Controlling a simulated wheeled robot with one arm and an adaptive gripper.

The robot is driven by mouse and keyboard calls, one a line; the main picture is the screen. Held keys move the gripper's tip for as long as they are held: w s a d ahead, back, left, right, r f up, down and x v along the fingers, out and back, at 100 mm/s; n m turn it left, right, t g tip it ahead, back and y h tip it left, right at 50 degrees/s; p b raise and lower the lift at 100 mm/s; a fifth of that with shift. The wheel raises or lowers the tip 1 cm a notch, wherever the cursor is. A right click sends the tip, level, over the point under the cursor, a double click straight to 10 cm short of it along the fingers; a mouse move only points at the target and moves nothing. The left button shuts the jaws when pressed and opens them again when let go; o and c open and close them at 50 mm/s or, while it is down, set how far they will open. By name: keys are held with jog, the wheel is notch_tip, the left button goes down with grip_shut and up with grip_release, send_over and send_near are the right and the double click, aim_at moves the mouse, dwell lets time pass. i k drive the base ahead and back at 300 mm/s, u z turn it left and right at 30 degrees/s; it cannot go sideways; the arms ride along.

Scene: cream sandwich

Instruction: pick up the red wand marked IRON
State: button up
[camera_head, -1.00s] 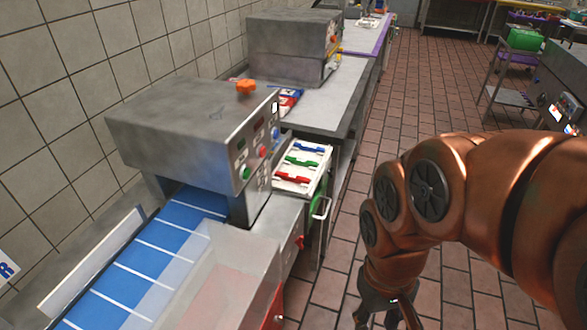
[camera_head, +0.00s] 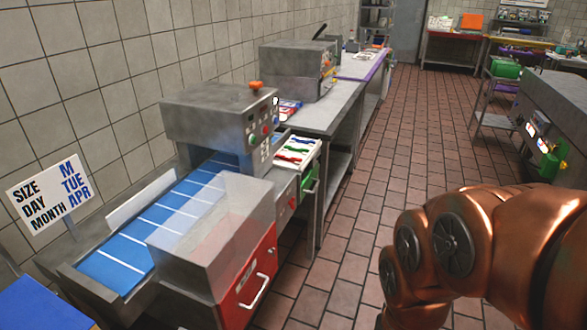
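A red wand (camera_head: 288,159) lies in a white tray (camera_head: 309,157) beside the grey machine. A green wand (camera_head: 295,149) and a blue wand (camera_head: 301,140) lie in the same tray, behind the red one. The marking on the red wand is too small to read. My copper arm fills the lower right, well to the right of the tray and apart from it. My gripper is out of view below the bottom edge.
The grey machine (camera_head: 215,112) with an orange knob and a blue belt (camera_head: 160,224) stands left of the tray. A red drawer (camera_head: 247,284) with a white handle is in front. A sign (camera_head: 50,195) stands at left. The tiled floor (camera_head: 353,220) between counter and arm is clear.

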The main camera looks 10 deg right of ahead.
aim_at(282, 157)
jog(key=z, duration=0.6)
jog(key=i, duration=1.3)
jog(key=u, duration=0.75)
jog(key=i, duration=0.5)
jog(key=u, duration=1.9)
jog(key=k, duration=1.05)
jog(key=i, duration=0.2)
jog(key=z, duration=0.05)
